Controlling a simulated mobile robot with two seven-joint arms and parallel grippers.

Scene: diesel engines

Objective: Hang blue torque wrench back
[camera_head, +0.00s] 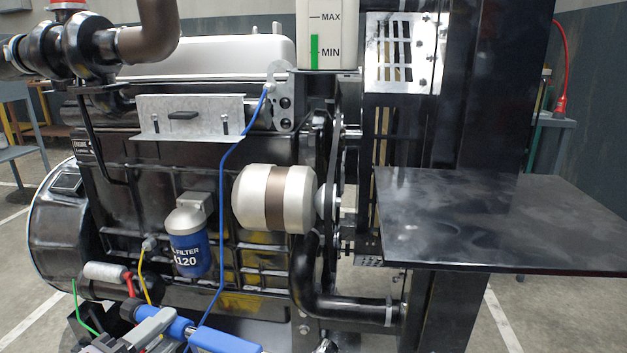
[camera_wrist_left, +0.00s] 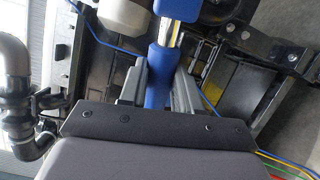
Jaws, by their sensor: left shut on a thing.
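The blue torque wrench (camera_head: 224,341) is at the bottom of the head view, low in front of the engine. Its blue sleeves and a bright metal shaft also show in the left wrist view (camera_wrist_left: 160,74). My left gripper (camera_head: 155,328) is shut on its blue handle; in the left wrist view its two grey fingers (camera_wrist_left: 158,88) stand on either side of the handle. The far end of the wrench runs out of the head view. My right gripper is not in view. I cannot make out a hanging place for the wrench.
The black diesel engine (camera_head: 120,195) fills the left and middle, with a blue oil filter (camera_head: 188,252) just above the wrench. A thin blue cable (camera_head: 221,230) hangs down close to the wrench. A flat black shelf (camera_head: 500,220) juts out at the right.

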